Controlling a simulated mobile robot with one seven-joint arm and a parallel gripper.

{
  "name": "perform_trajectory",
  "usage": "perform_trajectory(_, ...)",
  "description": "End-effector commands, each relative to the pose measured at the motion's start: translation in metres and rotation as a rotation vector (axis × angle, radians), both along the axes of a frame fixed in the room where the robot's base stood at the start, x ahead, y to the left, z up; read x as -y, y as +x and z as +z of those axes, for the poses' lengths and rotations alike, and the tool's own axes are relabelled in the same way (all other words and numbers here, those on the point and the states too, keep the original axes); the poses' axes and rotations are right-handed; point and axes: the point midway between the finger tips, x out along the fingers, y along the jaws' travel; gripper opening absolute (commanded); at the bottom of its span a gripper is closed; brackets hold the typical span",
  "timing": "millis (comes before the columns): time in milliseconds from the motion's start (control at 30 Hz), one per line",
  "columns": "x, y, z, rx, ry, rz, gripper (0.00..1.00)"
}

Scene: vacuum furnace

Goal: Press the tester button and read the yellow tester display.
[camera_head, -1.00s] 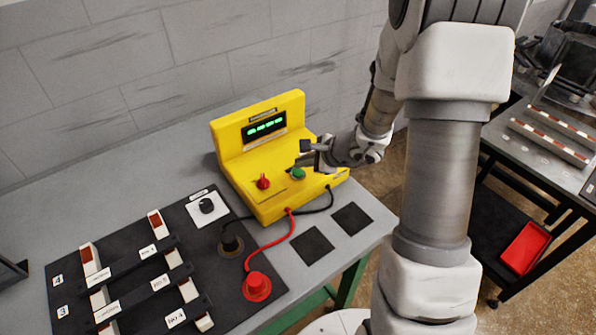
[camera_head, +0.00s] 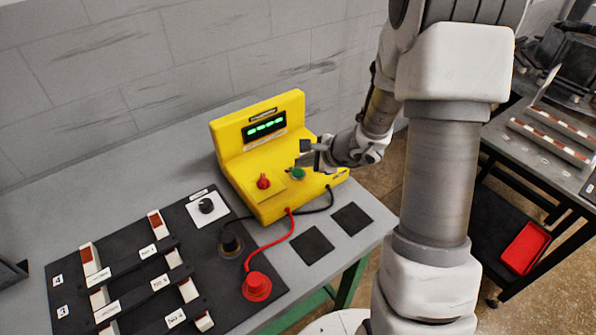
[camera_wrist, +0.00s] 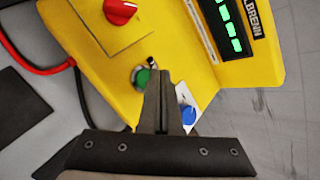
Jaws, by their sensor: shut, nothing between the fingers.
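The yellow tester (camera_head: 262,165) stands at the back of the grey table. Its display (camera_head: 264,126) shows green lit characters, too small to read; part of it shows in the wrist view (camera_wrist: 230,25). The green button (camera_head: 298,174) is on the tester's front panel, right of the red knob (camera_head: 264,181). My gripper (camera_head: 303,165) is shut and empty, close to the green button. In the wrist view its fingers (camera_wrist: 162,85) point at the panel just beside the green button (camera_wrist: 142,78). I cannot tell whether they touch it.
A black cable and a red cable (camera_head: 283,240) run from the tester to black and red plugs (camera_head: 257,286) on the dark board. Two dark pads (camera_head: 312,245) lie on the table's right. A blue knob (camera_wrist: 188,115) shows beside my fingers. A second bench stands at right.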

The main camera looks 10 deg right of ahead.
Motion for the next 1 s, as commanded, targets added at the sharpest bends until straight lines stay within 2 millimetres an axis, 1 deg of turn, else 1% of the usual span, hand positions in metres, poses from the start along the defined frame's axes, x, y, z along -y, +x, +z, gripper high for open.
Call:
perform_trajectory(333, 0.0001, 0.0001, -0.0091, 0.001, -0.001, 0.0, 0.0)
perform_trajectory(1000, 0.0001, 0.0, -0.0105, 0.0, 0.0, 0.0, 0.0)
